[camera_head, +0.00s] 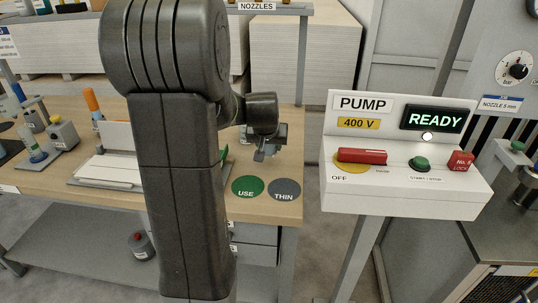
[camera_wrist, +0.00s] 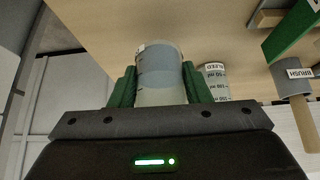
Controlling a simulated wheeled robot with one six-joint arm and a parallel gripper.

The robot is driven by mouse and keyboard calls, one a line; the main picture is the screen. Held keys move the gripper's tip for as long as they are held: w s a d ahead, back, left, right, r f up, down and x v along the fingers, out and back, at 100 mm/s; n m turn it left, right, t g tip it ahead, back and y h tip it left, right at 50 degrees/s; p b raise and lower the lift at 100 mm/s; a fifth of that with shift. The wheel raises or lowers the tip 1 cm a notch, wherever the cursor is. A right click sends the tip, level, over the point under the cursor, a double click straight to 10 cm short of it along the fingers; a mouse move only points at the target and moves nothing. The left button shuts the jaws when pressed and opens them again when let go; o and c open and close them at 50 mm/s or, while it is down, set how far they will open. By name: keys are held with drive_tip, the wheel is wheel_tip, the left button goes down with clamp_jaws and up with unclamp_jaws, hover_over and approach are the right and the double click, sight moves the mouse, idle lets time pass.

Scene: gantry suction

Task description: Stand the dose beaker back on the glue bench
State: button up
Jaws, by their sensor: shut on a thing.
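In the wrist view my gripper (camera_wrist: 160,88) has its green fingers shut on the dose beaker (camera_wrist: 160,65), a clear cup with grey-blue contents. The beaker is between the fingers, with the wooden glue bench (camera_wrist: 110,20) beyond it. I cannot tell whether it touches the bench. In the head view my gripper (camera_head: 264,150) is over the right part of the bench (camera_head: 215,205), partly behind my arm. The beaker cannot be made out clearly there. A green USE disc (camera_head: 247,187) and a grey THIN disc (camera_head: 285,189) lie at the bench's front right corner.
A second beaker marked BLEED (camera_wrist: 216,82) stands close right of the held one. A BRUSH (camera_wrist: 295,90) is farther right. The pump box (camera_head: 405,150), showing READY, stands right of the bench. A white board (camera_head: 110,168) and glue tools occupy the bench's left.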

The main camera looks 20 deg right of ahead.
sight(268, 150)
drive_tip(key=shift+f, duration=1.9)
drive_tip(key=o, duration=1.1)
drive_tip(key=shift+r, duration=0.25)
drive_tip(key=v, duration=1.1)
drive_tip(key=shift+s+a+r, duration=0.2)
drive_tip(key=shift+s+r, duration=0.05)
drive_tip(key=shift+f, duration=0.1)
